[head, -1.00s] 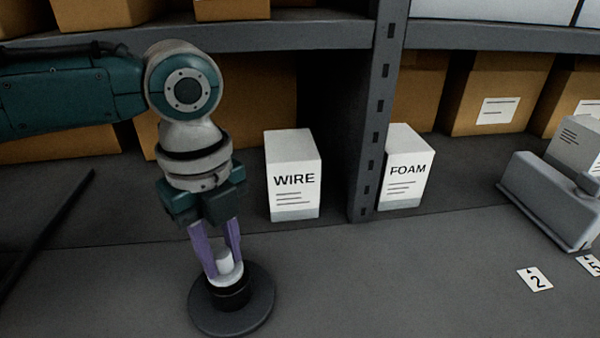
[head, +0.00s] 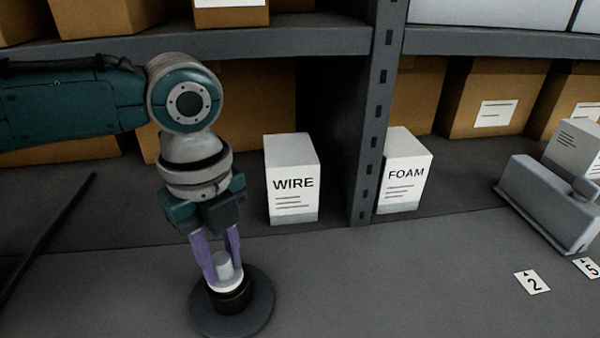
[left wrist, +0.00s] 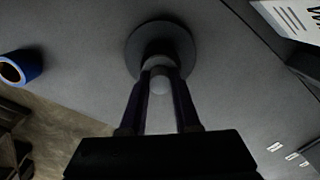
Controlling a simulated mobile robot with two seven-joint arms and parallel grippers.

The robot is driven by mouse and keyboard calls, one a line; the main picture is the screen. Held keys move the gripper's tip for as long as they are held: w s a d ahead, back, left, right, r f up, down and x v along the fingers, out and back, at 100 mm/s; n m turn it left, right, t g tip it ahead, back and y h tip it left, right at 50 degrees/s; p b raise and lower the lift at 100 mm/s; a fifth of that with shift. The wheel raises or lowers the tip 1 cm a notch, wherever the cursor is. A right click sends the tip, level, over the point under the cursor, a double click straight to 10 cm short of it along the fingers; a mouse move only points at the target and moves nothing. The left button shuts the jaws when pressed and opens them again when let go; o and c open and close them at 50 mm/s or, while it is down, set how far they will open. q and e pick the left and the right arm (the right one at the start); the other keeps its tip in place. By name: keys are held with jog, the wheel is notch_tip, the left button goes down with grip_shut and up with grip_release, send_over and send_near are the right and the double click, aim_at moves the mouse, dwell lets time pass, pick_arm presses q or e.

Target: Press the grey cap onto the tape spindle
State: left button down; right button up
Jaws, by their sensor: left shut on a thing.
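My left gripper (head: 223,278) points down with its purple fingers shut on the pale grey cap (head: 223,263). The cap has a round knob on a wider rim and sits at the top of the black tape spindle (head: 232,301). The spindle stands upright on a wide dark round base (head: 205,318). The fingers hide part of the cap, and I cannot tell whether it is fully seated. In the left wrist view, the cap (left wrist: 160,83) shows between the fingers, in front of the spindle's base (left wrist: 143,42). My right gripper is out of view.
A WIRE box (head: 292,190) and a FOAM box (head: 405,180) stand behind, either side of a shelf post (head: 369,130). A grey device (head: 545,205) and number cards (head: 533,282) are at right. A blue roll (left wrist: 32,66) lies left in the wrist view. The middle foreground is clear.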

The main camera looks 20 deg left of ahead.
pick_arm(q)
jog(key=shift+c, duration=0.4)
grip_release()
dwell(0.4)
jog(key=shift+r, duration=0.1)
notch_tip(320, 180, up, 7)
jog(key=p, duration=0.7)
jog(key=shift+p, duration=0.35)
grip_shut()
dwell(0.7)
dwell(0.6)
jog(key=shift+f, duration=0.35)
